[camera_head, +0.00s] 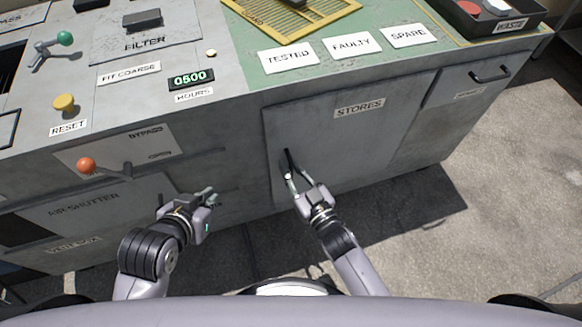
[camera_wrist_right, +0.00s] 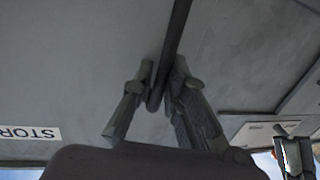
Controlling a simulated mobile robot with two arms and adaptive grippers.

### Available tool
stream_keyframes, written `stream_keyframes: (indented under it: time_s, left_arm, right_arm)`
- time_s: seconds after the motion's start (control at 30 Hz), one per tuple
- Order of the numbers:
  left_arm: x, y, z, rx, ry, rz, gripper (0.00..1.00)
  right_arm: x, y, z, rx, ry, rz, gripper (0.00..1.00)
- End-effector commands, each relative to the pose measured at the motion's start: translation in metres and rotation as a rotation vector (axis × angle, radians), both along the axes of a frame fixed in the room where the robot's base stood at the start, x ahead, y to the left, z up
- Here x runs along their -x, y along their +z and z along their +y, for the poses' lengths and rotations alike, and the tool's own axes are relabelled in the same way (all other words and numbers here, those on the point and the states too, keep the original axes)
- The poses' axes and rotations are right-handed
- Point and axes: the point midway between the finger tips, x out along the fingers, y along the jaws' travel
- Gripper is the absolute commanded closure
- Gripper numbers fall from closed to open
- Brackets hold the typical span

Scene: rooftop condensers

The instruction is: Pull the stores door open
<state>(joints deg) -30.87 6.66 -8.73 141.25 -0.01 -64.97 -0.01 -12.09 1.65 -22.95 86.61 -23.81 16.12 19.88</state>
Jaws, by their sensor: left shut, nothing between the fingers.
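The stores door (camera_head: 348,143) is a grey panel in the cabinet front with a STORES label; it looks flush with the front. Its dark upright bar handle (camera_head: 287,160) is near the door's left edge. My right gripper (camera_head: 292,180) is at the lower part of this handle. In the right wrist view the handle (camera_wrist_right: 176,30) runs down between the fingertips of my right gripper (camera_wrist_right: 164,75), which look closed against both its sides. My left gripper (camera_head: 211,196) is shut and empty, in front of the cabinet left of the door.
An orange-knobbed lever (camera_head: 87,165) sticks out from the bypass panel, left of my left gripper. Another drawer or door with a bar handle (camera_head: 490,75) is right of the stores door. The concrete floor (camera_head: 500,200) at the right is clear.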

Motion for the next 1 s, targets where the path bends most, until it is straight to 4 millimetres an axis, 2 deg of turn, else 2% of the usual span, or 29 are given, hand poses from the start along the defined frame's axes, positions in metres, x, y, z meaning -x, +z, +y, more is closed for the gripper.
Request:
stream_keyframes:
  time_s: [0.17, 1.0]
  left_arm:
    - [0.0002, -0.0002, 0.0000, 0.000, 0.000, 0.001, 1.00]
    - [0.0029, -0.0006, 0.0008, -0.003, 0.001, 0.017, 1.00]
  right_arm:
    - [0.0002, -0.0001, -0.0001, 0.000, 0.000, 0.000, 1.00]
    - [0.0032, 0.0004, -0.0019, 0.001, 0.009, 0.000, 1.00]
